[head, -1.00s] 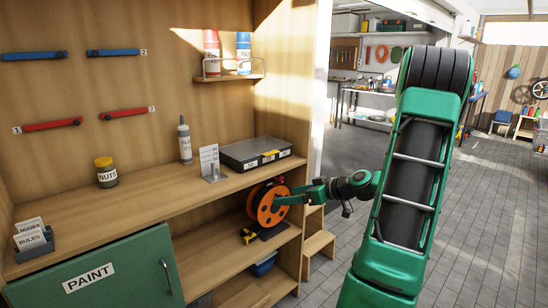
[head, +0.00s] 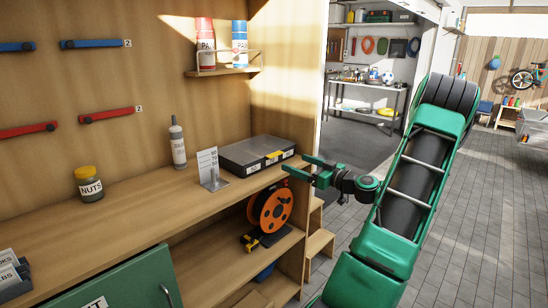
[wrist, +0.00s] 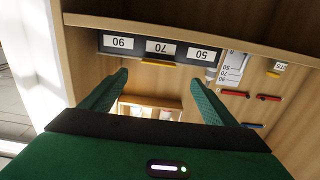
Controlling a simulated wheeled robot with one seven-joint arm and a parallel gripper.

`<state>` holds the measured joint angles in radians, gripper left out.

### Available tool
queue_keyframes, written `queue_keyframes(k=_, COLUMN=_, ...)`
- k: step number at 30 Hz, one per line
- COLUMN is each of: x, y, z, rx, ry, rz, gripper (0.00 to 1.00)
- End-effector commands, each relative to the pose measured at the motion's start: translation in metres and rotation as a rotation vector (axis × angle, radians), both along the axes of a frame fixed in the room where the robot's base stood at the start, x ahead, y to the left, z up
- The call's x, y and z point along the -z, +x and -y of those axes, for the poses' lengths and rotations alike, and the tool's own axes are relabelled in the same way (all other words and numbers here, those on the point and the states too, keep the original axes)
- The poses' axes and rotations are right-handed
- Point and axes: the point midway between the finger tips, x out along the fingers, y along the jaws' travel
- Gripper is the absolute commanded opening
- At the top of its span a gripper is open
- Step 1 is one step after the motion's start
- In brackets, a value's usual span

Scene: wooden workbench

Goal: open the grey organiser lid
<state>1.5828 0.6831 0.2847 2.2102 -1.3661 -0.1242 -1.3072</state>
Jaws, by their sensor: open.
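The grey organiser (head: 250,150) lies flat on the bench top near its right end, with its lid (head: 258,147) shut. A yellow latch (head: 273,155) is on its front face. My gripper (head: 296,165) is open and empty, in front of the organiser, with its fingers toward it. In the wrist view the organiser's front (wrist: 128,43) appears upside down, with numbered white labels and the yellow latch (wrist: 160,63) between my open fingertips (wrist: 160,76). The fingers look apart from the organiser; the exact gap is unclear.
A card holder (head: 212,170), a bottle (head: 177,145) and a nuts jar (head: 89,184) stand left of the organiser. An orange reel (head: 271,207) sits on the shelf below. A small shelf (head: 225,71) with two cans is above.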

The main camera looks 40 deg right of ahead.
Motion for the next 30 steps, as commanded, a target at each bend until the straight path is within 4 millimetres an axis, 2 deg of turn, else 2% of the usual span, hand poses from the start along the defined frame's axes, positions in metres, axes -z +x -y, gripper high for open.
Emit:
queue_keyframes(k=12, x=0.000, y=0.065, z=0.001, rx=0.004, ry=-0.001, rz=0.001, gripper=0.81)
queue_keyframes(k=18, x=0.000, y=0.089, z=0.001, rx=0.005, ry=0.000, rz=0.000, gripper=0.81)
queue_keyframes(k=23, x=0.000, y=0.097, z=0.001, rx=0.006, ry=0.000, rz=0.000, gripper=0.81)
queue_keyframes(k=30, x=0.000, y=0.098, z=0.001, rx=0.006, ry=0.000, rz=0.000, gripper=0.81)
